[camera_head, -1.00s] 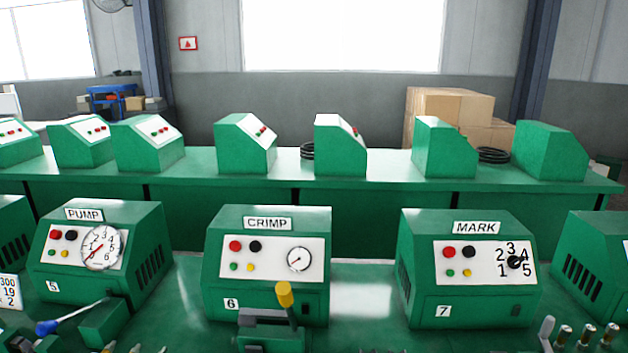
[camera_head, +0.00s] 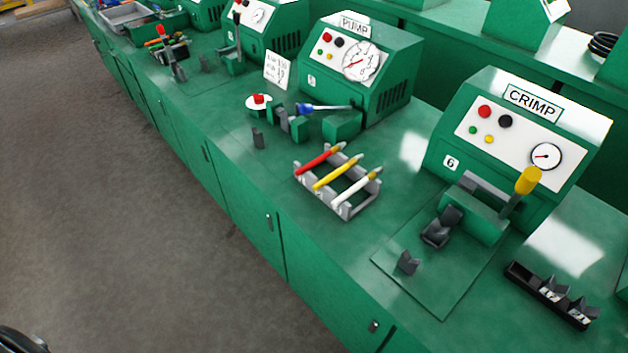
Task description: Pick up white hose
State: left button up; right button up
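The white hose (camera_head: 356,188) lies in a grey rack (camera_head: 344,210) on the green bench, in the slot nearest the crimp machine. A yellow hose (camera_head: 334,173) and a red hose (camera_head: 318,159) lie beside it in the same rack, roughly parallel. Each hose has a metallic tip at its upper right end. Neither of my grippers shows in this view.
The crimp machine (camera_head: 520,150), with a yellow-handled lever, stands right of the rack. The pump machine (camera_head: 362,65) stands behind it, with a blue-handled lever in front. A black tray (camera_head: 552,295) lies at the right. Open floor (camera_head: 130,240) runs along the bench's front.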

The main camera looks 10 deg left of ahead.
aim_at(371, 175)
jog(key=z, duration=0.3)
jog(key=j+z, duration=0.45)
jog(key=k+j+z, duration=0.15)
jog(key=z, duration=0.3)
jog(key=k+j+z, duration=0.2)
jog(key=j+z, duration=0.25)
jog(key=k+j, duration=0.2)
jog(key=j, duration=0.1)
